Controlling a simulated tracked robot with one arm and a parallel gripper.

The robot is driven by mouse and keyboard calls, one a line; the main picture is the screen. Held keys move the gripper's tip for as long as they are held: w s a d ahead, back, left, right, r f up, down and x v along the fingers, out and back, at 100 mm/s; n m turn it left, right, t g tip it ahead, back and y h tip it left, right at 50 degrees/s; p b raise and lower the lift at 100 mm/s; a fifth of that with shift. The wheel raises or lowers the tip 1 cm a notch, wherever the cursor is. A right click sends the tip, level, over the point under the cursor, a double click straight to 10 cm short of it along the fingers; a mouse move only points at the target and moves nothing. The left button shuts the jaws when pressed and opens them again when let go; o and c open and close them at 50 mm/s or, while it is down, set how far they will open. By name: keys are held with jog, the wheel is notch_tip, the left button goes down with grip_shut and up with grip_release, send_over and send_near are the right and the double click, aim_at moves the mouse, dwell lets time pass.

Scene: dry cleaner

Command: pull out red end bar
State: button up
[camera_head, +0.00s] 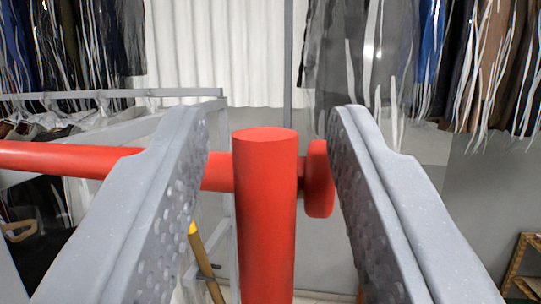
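The red end bar (265,215) stands upright in the middle of the camera view, with its round top end showing. A red horizontal bar (70,158) comes in from the left and passes behind it. A short red knob-like end piece (319,180) shows just right of the upright bar. My gripper (270,125) is open, with one grey dimpled finger on each side of the upright bar. A gap shows between the bar and each finger. The lower part of the bar runs out of the frame.
A grey metal rack frame (150,92) stands behind on the left. Bagged clothes hang at the upper left (80,45) and upper right (490,60). A yellow-tipped pole (206,262) leans below the left finger. A wooden frame (522,268) stands at the lower right.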

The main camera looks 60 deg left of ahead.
jog(key=b+v, duration=0.7)
jog(key=v, duration=0.5)
dwell(0.3)
jog(key=w+d+r+m+t+h+b, duration=0.25)
jog(key=w+d+m+t+h, duration=0.3)
jog(key=d+m+h, duration=0.5)
jog(key=s+d+f+g+h+b, duration=0.1)
jog(key=s+d+f+h, duration=0.3)
jog(key=s+f, duration=0.4)
jog(key=s+d+f+g+h+b, duration=0.1)
jog(key=s+d+f+h+b, duration=0.2)
jog(key=s+f, duration=0.6)
notch_tip(320, 180, down, 6)
jog(key=shift+s+d+m+h, duration=0.25)
jog(key=shift+d+m+h, duration=0.1)
jog(key=shift+d+h, duration=0.45)
